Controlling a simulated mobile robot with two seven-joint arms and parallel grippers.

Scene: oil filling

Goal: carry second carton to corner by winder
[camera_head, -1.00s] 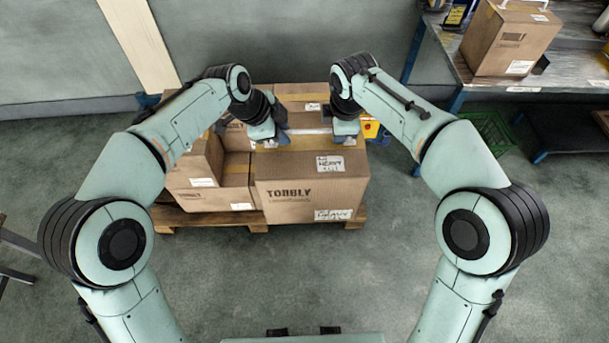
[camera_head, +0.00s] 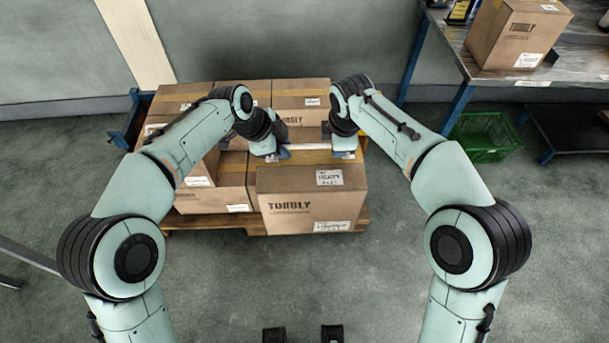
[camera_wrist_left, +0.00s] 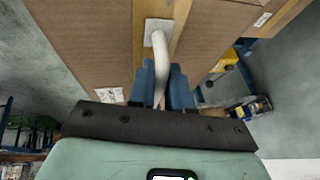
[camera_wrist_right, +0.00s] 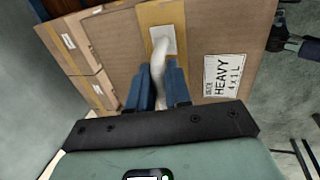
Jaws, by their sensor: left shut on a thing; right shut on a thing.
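A brown carton (camera_head: 310,208) marked TONBLY is at the front right of the pallet stack, with a white strap-like handle (camera_head: 302,147) across its taped top. My left gripper (camera_head: 268,152) and right gripper (camera_head: 344,150) are at the handle's two ends. In the left wrist view, blue fingers (camera_wrist_left: 163,88) are shut on the pale handle. In the right wrist view, the fingers (camera_wrist_right: 160,88) are shut on its other end, beside a HEAVY label. I cannot tell whether the carton's underside touches the pallet. The corner and the winder cannot be made out for sure.
Several other cartons (camera_head: 302,88) stand on the wooden pallet (camera_head: 215,220) behind and left.

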